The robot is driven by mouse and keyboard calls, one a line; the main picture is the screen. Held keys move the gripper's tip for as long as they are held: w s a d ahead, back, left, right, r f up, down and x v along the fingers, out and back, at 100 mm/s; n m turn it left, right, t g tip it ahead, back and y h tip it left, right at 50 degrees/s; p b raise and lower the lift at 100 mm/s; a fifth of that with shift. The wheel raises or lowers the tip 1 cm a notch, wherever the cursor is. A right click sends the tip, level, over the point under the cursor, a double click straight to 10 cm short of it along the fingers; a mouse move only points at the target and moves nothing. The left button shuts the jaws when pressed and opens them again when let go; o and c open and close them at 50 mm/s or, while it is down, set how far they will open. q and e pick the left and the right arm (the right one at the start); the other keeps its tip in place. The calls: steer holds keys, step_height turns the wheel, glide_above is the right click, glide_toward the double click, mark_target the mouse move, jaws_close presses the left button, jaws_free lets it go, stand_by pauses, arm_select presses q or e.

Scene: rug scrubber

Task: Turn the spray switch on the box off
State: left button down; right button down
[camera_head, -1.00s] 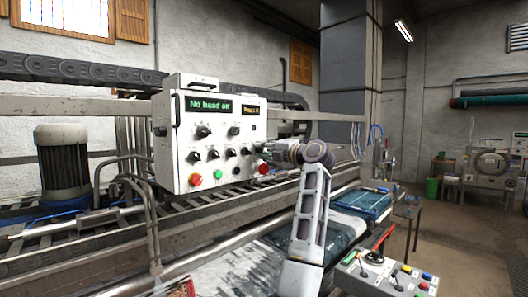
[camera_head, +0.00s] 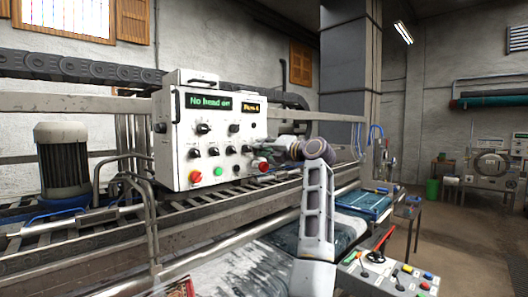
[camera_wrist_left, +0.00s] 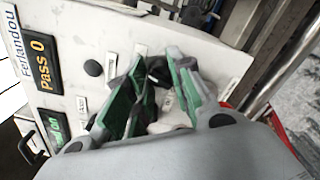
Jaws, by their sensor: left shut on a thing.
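The white control box (camera_head: 182,168) stands on the machine in the head view, with several dark knobs, a green button (camera_head: 218,171), red buttons and two lit displays. My left gripper (camera_head: 262,153) is at the right part of its panel. In the left wrist view the left gripper (camera_wrist_left: 150,88) has its green-padded fingers close together, shut around a dark switch knob (camera_wrist_left: 157,70) on the panel. The fingers hide most of the knob. I cannot read the label beside it. My right gripper is not in view.
A grey motor (camera_head: 63,160) and metal rails stand left of the box. A second panel (camera_head: 385,277) with a red lever and buttons is at the lower right. A grey pillar (camera_head: 345,90) rises behind. Open floor lies at the right.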

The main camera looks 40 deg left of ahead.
arm_select(q)
steer(key=shift+f+n+b, duration=0.2)
steer(key=shift+n+b, duration=1.65)
steer(key=shift+n, duration=3.95)
steer(key=c, duration=1.7)
jaws_free()
steer(key=shift+o, duration=1.1)
steer(key=shift+r, duration=0.1)
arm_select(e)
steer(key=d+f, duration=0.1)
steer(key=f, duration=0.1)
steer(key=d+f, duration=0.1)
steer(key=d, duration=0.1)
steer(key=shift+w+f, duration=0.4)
arm_select(q)
steer(key=shift+d, duration=0.6)
steer(key=d, duration=1.1)
steer(key=shift+s, duration=0.45)
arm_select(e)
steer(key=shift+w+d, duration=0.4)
